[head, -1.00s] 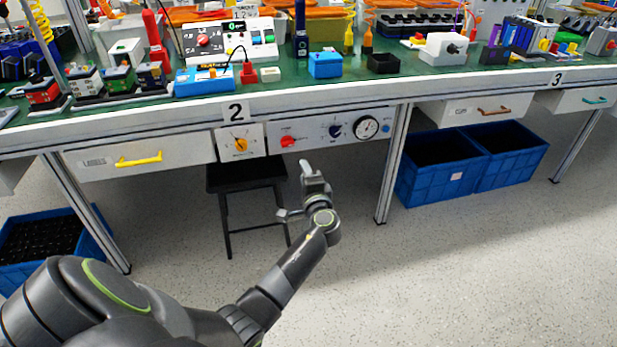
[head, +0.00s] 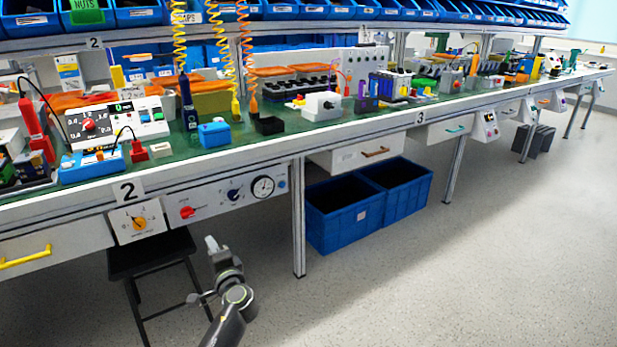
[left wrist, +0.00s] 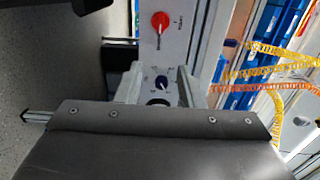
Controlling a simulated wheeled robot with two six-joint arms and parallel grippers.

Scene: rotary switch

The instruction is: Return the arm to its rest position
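My left gripper (head: 202,271) is in front of the bench, below the control panel, at the lower left of the head view. Its two fingers are spread apart and nothing shows between them. The white panel (head: 213,207) under the bench edge carries a red rotary knob (head: 187,212), a dark blue knob (head: 233,194) and a round gauge (head: 263,187). The left wrist view shows the red knob (left wrist: 160,21) and the blue knob (left wrist: 161,82), with my dark gripper body covering the lower part. The gripper appears apart from the panel. My right gripper is not in view.
A black stool (head: 150,254) stands under the bench beside the gripper. A bench leg (head: 299,220) and blue crates (head: 345,215) are to the right. A yellow-handled drawer (head: 50,250) is at the left. Open floor (head: 450,270) lies in front.

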